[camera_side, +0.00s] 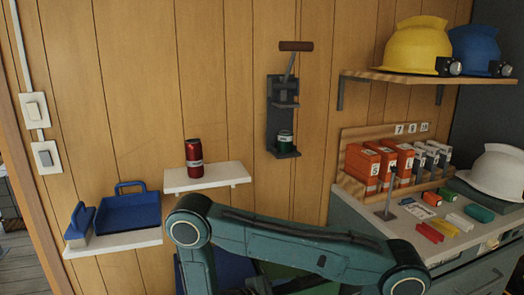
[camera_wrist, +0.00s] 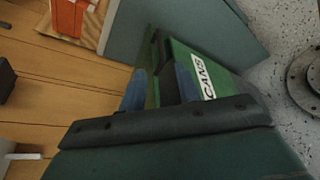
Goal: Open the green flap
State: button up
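In the wrist view a green bin part with a white CANS label (camera_wrist: 205,77) lies just beyond my gripper (camera_wrist: 160,90). I cannot tell how much of this green surface is the flap. My two blue-grey fingers stand apart, with dark and green surfaces showing behind the gap. I see nothing clearly clamped between them, and contact is unclear. In the side view a strip of green (camera_side: 285,272) shows low behind my arm; my gripper is not visible there.
A blue bin (camera_side: 212,268) shows low behind my arm. A grey cabinet (camera_side: 385,222) stands at right. A wall shelf holds a red can (camera_side: 193,158); another holds a blue dustpan (camera_side: 127,211). A can crusher (camera_side: 283,118) hangs on the wall. Grey floor (camera_wrist: 295,45) shows in the wrist view.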

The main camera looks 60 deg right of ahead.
aim_at(313, 280)
jog(key=x, duration=1.3)
jog(key=shift+s+d, duration=0.1)
jog(key=shift+d, duration=0.25)
grip_shut()
